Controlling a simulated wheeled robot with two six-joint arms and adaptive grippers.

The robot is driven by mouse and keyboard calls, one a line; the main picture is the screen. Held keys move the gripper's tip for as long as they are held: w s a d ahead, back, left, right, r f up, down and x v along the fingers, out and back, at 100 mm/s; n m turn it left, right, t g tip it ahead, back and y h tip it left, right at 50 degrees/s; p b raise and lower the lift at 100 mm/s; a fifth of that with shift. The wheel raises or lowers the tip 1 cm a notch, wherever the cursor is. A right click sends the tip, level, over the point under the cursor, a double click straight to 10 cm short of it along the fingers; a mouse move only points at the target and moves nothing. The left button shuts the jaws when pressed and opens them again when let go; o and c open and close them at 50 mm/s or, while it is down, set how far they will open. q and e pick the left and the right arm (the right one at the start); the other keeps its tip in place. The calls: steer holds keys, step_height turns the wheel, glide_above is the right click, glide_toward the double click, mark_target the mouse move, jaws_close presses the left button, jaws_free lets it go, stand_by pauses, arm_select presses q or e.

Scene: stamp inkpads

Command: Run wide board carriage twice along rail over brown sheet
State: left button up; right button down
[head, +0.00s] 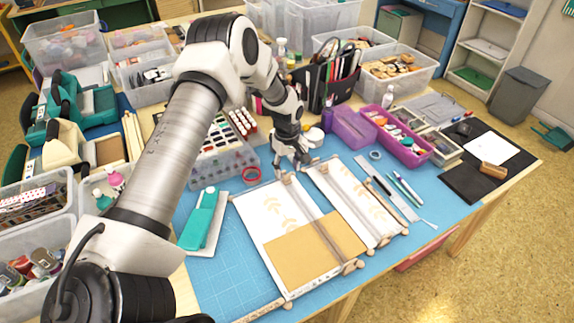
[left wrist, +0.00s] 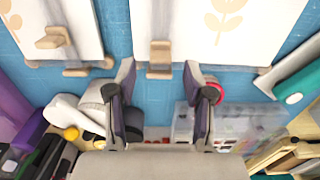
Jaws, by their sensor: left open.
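The wide board (head: 262,208) lies on the blue mat, white with pale leaf prints. A brown sheet (head: 312,248) covers its near part. A rail (head: 318,222) runs lengthwise along the wide board's right side. A small wooden block (left wrist: 160,56), seemingly the carriage, is at the far end of that rail; it also shows in the head view (head: 286,178). My left gripper (head: 293,166) is open and empty, pointing down just beyond this end. In the left wrist view the block lies ahead of the gap between the fingers (left wrist: 160,85), apart from them. My right gripper is out of view.
A narrower board (head: 345,196) with its own rail and wooden block (left wrist: 52,40) lies close on the right. A clear bottle box (head: 223,165) and purple bins (head: 353,128) stand behind.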

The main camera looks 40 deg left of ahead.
arm_select(q)
step_height(320, 180, up, 9)
steer(key=shift+f, duration=0.1)
stand_by(0.5)
